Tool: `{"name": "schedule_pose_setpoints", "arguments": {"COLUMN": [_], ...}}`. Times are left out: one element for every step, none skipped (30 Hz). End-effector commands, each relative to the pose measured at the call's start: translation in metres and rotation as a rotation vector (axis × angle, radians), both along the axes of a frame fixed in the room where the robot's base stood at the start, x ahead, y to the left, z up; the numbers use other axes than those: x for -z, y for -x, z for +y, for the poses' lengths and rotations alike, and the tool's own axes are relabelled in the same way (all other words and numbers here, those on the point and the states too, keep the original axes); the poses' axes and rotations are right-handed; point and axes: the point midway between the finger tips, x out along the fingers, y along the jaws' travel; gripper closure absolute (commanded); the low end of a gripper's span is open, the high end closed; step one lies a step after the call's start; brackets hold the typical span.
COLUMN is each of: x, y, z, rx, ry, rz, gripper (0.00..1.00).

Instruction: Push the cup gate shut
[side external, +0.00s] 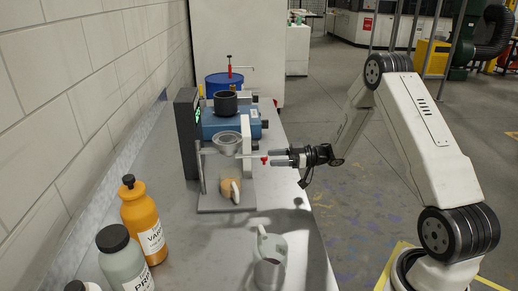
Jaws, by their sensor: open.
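The cup gate appears to be the part on the pad printer frame with a grey ring-shaped cup (228,140) and a light horizontal bar ending in a red tip (264,159). The bar sticks out to the right, toward my arm. My gripper (280,158) is open and level with the red tip, just to its right. I cannot tell whether the fingers touch it. A tan rounded piece (231,188) sits on the frame's base plate (212,204) below the cup. How far the gate stands open is too small to tell.
A dark panel with green digits (188,130) and a blue machine (240,122) stand behind. A wall runs along the left; the bench's right edge is near my gripper.

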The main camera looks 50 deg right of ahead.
Motion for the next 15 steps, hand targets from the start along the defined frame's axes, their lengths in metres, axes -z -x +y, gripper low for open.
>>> {"name": "schedule_pose_setpoints", "arguments": {"x": [0.0,0.0,0.0,0.0,0.0,0.0,0.0,0.0,0.0,0.0,0.0,0.0,0.0,0.0,0.0], "y": [-0.005,-0.007,-0.011,-0.014,-0.016,-0.02,-0.022,-0.025,-0.028,-0.03,-0.032,-0.034,-0.035,-0.036,-0.037], "z": [0.006,0.008,0.012,0.015,0.017,0.021,0.023,0.026,0.028,0.03,0.032,0.034,0.036,0.037,0.038], "rx": [-0.003,-0.003,-0.004,-0.004,-0.003,-0.003,-0.003,-0.003,-0.002,-0.002,-0.002,-0.002,-0.002,-0.001,0.0], "ry": [0.0,-0.001,-0.001,-0.001,-0.001,0.0,0.0,0.0,0.0,-0.001,-0.001,-0.001,-0.001,-0.001,-0.001], "rz": [0.0,-0.001,-0.001,-0.001,-0.001,0.0,0.0,0.0,0.0,-0.001,0.0,0.0,0.0,0.0,0.0], "gripper": [0.34,0.34,0.34,0.34,0.34,0.34,0.34,0.34,0.34,0.34,0.34,0.34,0.34,0.34,0.34]}}
